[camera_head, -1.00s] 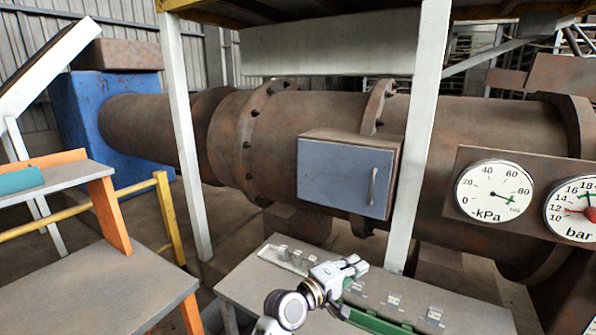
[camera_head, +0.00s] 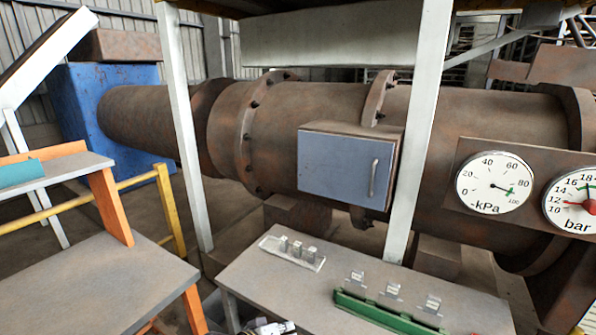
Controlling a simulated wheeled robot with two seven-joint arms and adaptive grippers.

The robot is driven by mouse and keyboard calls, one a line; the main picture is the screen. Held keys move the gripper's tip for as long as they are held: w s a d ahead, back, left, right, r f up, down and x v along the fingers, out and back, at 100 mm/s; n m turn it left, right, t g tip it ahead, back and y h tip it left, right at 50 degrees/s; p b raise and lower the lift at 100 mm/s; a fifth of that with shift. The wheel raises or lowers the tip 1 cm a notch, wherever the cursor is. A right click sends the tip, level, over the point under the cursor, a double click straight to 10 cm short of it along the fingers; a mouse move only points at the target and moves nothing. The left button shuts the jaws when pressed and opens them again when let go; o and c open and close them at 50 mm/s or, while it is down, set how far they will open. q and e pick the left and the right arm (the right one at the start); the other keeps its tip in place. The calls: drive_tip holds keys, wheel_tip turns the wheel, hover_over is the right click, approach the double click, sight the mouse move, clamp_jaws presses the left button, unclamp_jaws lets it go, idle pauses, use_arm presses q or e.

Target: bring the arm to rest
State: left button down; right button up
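A small white and dark part of my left arm, at its gripper end (camera_head: 268,328), shows at the bottom edge, left of the middle. It is cut off by the frame, so its fingers cannot be made out. It is in front of the near edge of the grey table (camera_head: 245,278) and apart from the things on it. My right gripper is not in view.
On the table are a pale tray (camera_head: 292,254) with several metal pieces and a green holder (camera_head: 388,312) with metal pieces behind it. A white post (camera_head: 418,150) rises behind the table. A blue-grey cabinet (camera_head: 340,170) and gauges (camera_head: 495,183) are beyond. An orange-legged bench (camera_head: 90,285) stands left.

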use_arm(q)
drive_tip(key=s+a+f+m+g+y, duration=0.2)
drive_tip(key=s+a+f+y, duration=0.1)
drive_tip(key=s+a, duration=0.6)
drive_tip(key=s+a+f+m+g+y, duration=0.2)
drive_tip(key=s+a+f+y, duration=0.15)
drive_tip(key=s+a, duration=0.6)
wheel_tip(320, 180, down, 32)
drive_tip(key=a+g, duration=0.1)
drive_tip(key=s+a+f, duration=0.2)
drive_tip(key=s+f, duration=0.8)
drive_tip(key=s, duration=0.1)
drive_tip(key=s+a+f+g, duration=0.1)
drive_tip(key=s+a+f, duration=0.1)
drive_tip(key=s+f, duration=0.8)
drive_tip(key=shift+s+f+g, duration=0.3)
drive_tip(key=shift+s, duration=0.85)
drive_tip(key=shift+a+y, duration=0.1)
drive_tip(key=shift+y, duration=0.15)
drive_tip(key=shift+w, duration=0.1)
